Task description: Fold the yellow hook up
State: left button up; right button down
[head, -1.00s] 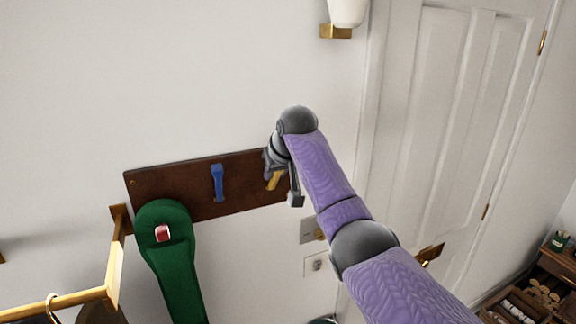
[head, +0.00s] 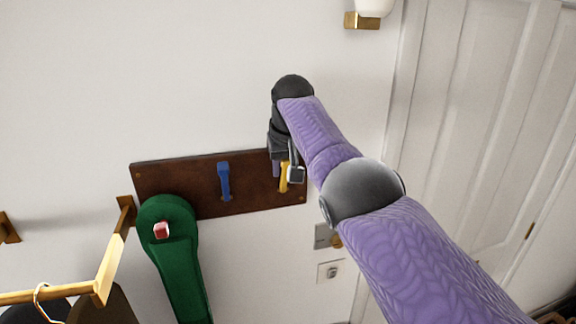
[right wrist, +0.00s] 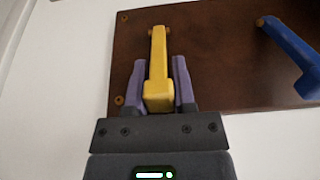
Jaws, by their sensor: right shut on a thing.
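The yellow hook (head: 284,180) is on the right part of the dark wooden board (head: 258,196). My right gripper (head: 282,166) is at it, coming from above in the head view and covering part of it. In the right wrist view, the hook's thick end (right wrist: 158,98) is between the two purple fingers of my right gripper (right wrist: 159,82), which is shut on it. The hook's thin shank (right wrist: 157,50) runs from there to its mount on the board. In the head view, the hook looks nearly upright, along the board. My left gripper is out of view.
A blue hook (head: 224,180) is left of the yellow one. A green hanging thing (head: 180,260) surrounds a red hook (head: 162,230) at the board's left. A wooden rail (head: 112,262) is at lower left, and a white door (head: 480,130) stands at right.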

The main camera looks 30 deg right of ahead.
jog(key=shift+f, duration=0.1)
jog(key=shift+c, duration=2.2)
grip_release()
jog(key=shift+w, duration=0.1)
jog(key=shift+b+v, duration=1)
jog(key=shift+v, duration=0.65)
jog(key=v, duration=0.6)
jog(key=shift+r, duration=0.3)
